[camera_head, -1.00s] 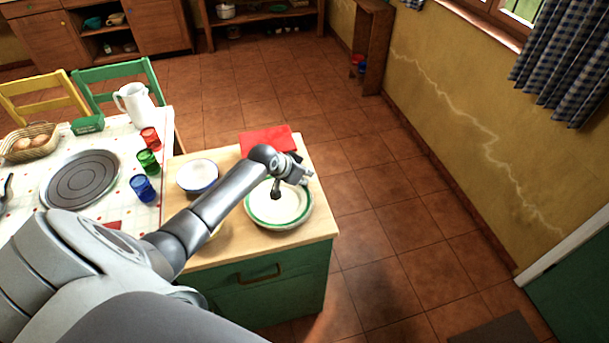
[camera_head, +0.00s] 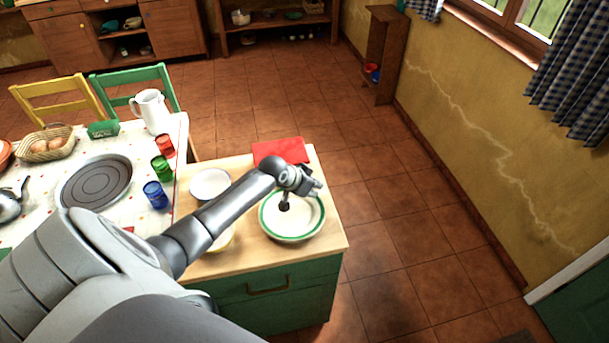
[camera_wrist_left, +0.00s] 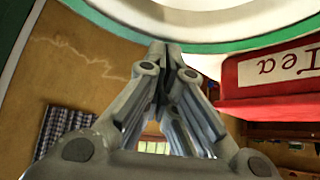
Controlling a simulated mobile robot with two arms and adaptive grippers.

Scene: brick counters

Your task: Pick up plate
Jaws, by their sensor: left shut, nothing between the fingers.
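The plate (camera_head: 305,226) is white with a green rim. It lies on the wooden top of the green counter, near its right edge, in the head view. My left gripper (camera_head: 285,205) reaches over it from the upper left, its dark tip in front of the plate's middle. In the left wrist view the fingers (camera_wrist_left: 160,52) are shut with nothing between them, and the plate (camera_wrist_left: 215,28) fills the top. I cannot tell whether the tip touches the plate. My right gripper is not in view.
A red tin (camera_head: 280,150) marked "Tea" stands behind the plate; it is close by in the wrist view (camera_wrist_left: 270,75). A white bowl (camera_head: 210,183) is to the left, and a yellow dish (camera_head: 224,240) is partly behind my arm. Blue, green and red cups stand on the table.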

